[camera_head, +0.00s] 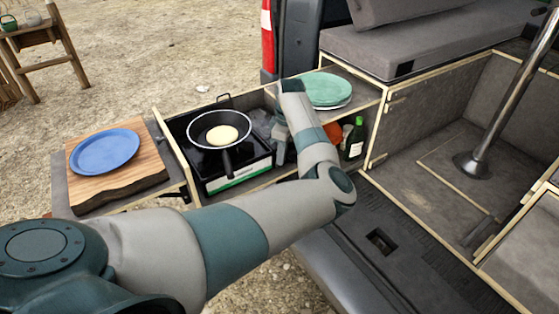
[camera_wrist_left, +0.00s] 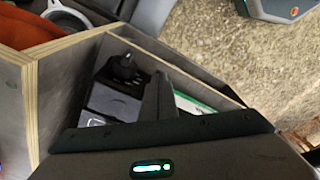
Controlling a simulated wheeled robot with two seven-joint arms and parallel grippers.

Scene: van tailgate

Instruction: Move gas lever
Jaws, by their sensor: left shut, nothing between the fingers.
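The black gas stove (camera_head: 205,162) sits in a pull-out wooden drawer at the van's tailgate, with a white and green strip on its front. In the left wrist view, a black knob (camera_wrist_left: 123,68) stands up on a dark part at the stove's end; I take it for the gas lever. My left gripper (camera_head: 281,160) points down just right of the stove. It is shut and empty. In the left wrist view, its dark fingers (camera_wrist_left: 158,97) are beside the knob, slightly right of it; I cannot tell if they touch. My right gripper is not in view.
A black pan (camera_head: 229,158) with a pancake (camera_head: 221,134) stands on the stove. A blue plate (camera_head: 105,151) lies on a wooden board (camera_head: 146,168) at left. Green plates (camera_head: 327,88) sit above a shelf with a green bottle (camera_head: 355,138). Wooden drawer walls (camera_wrist_left: 60,46) border my gripper closely.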

